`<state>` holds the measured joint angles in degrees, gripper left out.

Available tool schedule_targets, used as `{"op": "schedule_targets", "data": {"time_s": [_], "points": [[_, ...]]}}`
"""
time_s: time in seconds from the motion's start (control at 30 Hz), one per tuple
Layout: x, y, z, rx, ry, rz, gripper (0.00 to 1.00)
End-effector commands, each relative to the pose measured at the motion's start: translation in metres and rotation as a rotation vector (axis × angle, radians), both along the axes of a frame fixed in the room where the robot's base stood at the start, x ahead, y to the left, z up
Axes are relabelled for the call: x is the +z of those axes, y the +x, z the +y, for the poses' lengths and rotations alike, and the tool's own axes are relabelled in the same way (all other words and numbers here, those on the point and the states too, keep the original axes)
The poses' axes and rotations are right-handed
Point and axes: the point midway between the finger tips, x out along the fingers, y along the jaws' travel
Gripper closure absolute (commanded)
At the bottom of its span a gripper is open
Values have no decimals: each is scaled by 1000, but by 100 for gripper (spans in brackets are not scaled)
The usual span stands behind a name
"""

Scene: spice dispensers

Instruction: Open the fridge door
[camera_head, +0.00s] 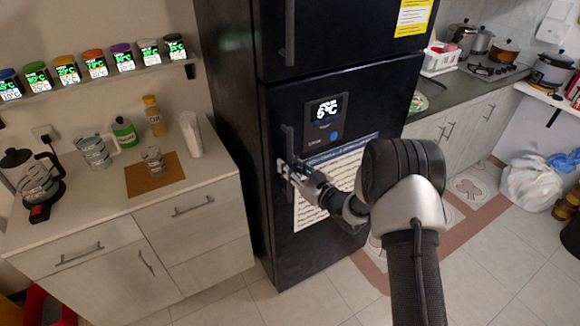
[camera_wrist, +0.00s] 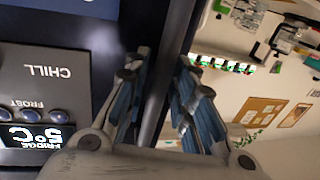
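The black fridge (camera_head: 335,85) stands in the middle of the head view, and its lower door (camera_head: 385,100) looks closed. The door's dark vertical handle (camera_head: 288,140) is at the door's left edge. My gripper (camera_head: 286,170) is at the lower part of this handle. In the wrist view the dark handle bar (camera_wrist: 170,75) runs between my blue-padded fingers (camera_wrist: 162,85), one on each side. The fingers are drawn in close and look shut on the bar; the exact contact is partly hidden.
A counter (camera_head: 110,215) with a kettle, cups and bottles stands left of the fridge. A second counter (camera_head: 455,95) is at the right. White bags (camera_head: 535,180) lie on the floor at far right. The tiled floor (camera_head: 500,255) before the fridge is clear.

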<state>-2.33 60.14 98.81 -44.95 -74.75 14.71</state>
Motion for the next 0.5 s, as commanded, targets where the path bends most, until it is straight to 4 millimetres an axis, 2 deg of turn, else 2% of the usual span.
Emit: {"op": "schedule_targets", "data": {"time_s": [0.07,0.3,0.5], "points": [[0,0,0,0,0,0,84],[0,0,0,0,0,0,100],[0,0,0,0,0,0,100]]}}
